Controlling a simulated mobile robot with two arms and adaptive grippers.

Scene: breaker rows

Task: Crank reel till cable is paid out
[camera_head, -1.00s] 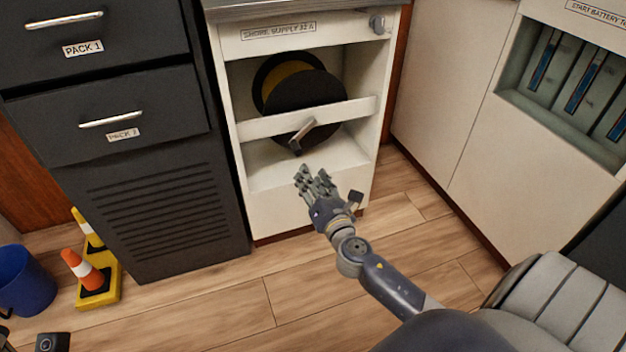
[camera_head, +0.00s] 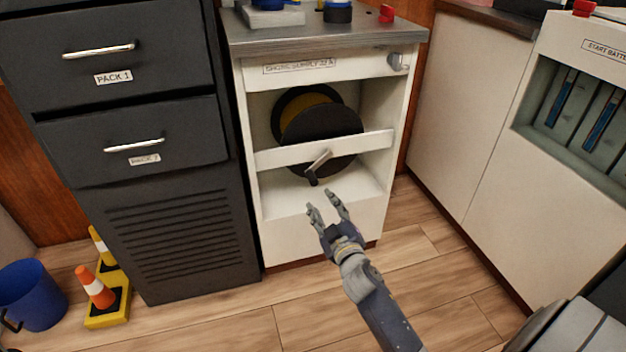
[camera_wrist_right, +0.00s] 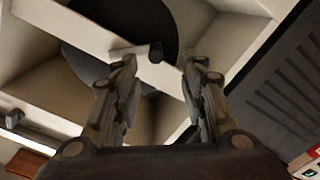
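The cable reel (camera_head: 322,124) sits inside the white shore supply cabinet (camera_head: 318,228), a dark disc with yellow cable (camera_head: 298,99) showing behind it. Its crank handle (camera_head: 317,167) sticks out in front of the cabinet's crossbar. My right gripper (camera_head: 324,203) is open and empty, just below and in front of the crank, apart from it in the head view. In the right wrist view the crank's dark grip (camera_wrist_right: 150,51) appears beyond the two spread fingers (camera_wrist_right: 158,62). My left gripper does not show.
Dark drawers (camera_head: 133,140) stand left of the cabinet. Striped cones (camera_head: 96,288) and a blue bucket (camera_head: 32,295) are on the floor at left. A battery cabinet (camera_head: 500,180) stands at right. The wooden floor before the cabinet is clear.

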